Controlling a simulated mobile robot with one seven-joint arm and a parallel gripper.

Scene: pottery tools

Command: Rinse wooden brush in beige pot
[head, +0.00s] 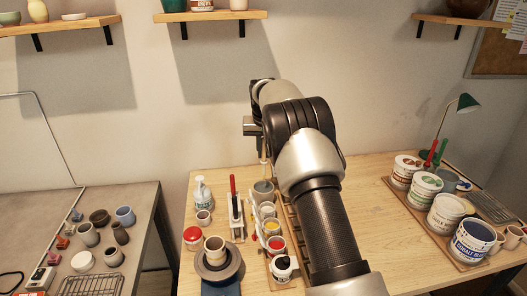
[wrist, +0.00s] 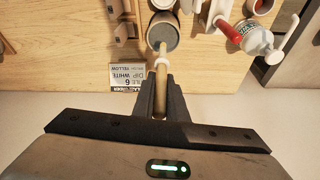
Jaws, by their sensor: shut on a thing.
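My gripper (wrist: 158,98) is shut on the wooden brush (wrist: 161,68), a light wooden handle with a pale band. In the head view the gripper (head: 260,136) is partly hidden by my arm, and the brush (head: 263,155) hangs upright below it. A beige-grey pot (head: 263,190) stands at the back of the row of pots on the wooden table. In the wrist view the brush's far end overlaps the opening of this pot (wrist: 163,31). I cannot tell whether the tip is above the rim or inside. The bristles are not clearly visible.
Several small paint pots (head: 272,227) stand in front of the pot. A rack with a red-handled tool (head: 234,205) and a white bottle (head: 202,190) are to its left. A label card (wrist: 124,77) lies nearby.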

